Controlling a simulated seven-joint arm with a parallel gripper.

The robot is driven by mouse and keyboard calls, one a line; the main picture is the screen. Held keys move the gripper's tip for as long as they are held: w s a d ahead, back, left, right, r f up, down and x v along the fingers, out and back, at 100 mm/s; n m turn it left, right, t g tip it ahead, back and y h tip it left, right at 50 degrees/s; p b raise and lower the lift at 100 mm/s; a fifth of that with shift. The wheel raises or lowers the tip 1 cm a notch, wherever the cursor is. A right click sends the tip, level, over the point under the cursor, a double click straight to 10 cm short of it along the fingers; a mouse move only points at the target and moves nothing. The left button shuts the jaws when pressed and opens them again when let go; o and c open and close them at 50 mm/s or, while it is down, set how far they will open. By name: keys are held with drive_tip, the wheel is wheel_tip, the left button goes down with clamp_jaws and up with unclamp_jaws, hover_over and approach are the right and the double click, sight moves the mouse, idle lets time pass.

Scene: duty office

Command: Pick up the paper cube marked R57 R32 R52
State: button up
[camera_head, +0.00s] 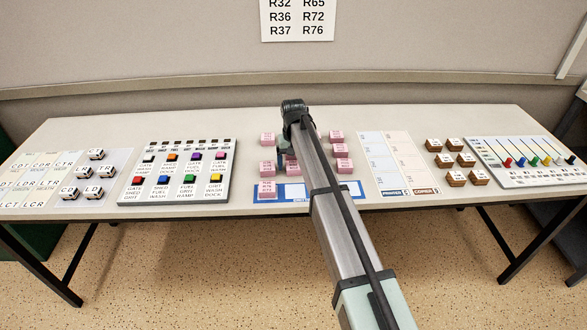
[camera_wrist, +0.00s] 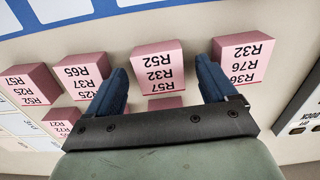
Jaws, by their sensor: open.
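The pink paper cube marked R57 R32 R52 (camera_wrist: 157,68) lies at the centre of the wrist view, its label upside down. My gripper (camera_wrist: 160,70) is open, with one blue finger at each side of this cube in the picture. Gaps show between cube and fingers; I cannot tell how far down the fingers reach. In the head view my gripper (camera_head: 284,160) points down among the pink cubes, and the arm hides part of them. A cube marked R36 R76 R32 (camera_wrist: 240,60) stands beside the right finger; one marked R25 R37 R65 (camera_wrist: 83,75) stands by the left.
Another pink cube (camera_wrist: 30,85) stands further left. A blue and white mat (camera_head: 262,196) lies at the table's front edge. A button panel (camera_head: 222,185) stands left, a white sheet (camera_head: 397,165) right, then brown cubes (camera_head: 457,177) and a slider panel (camera_head: 530,182).

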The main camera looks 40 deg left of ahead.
drive_tip(key=shift+f, duration=0.55)
drive_tip(key=shift+c, duration=0.2)
drive_tip(key=c, duration=1.1)
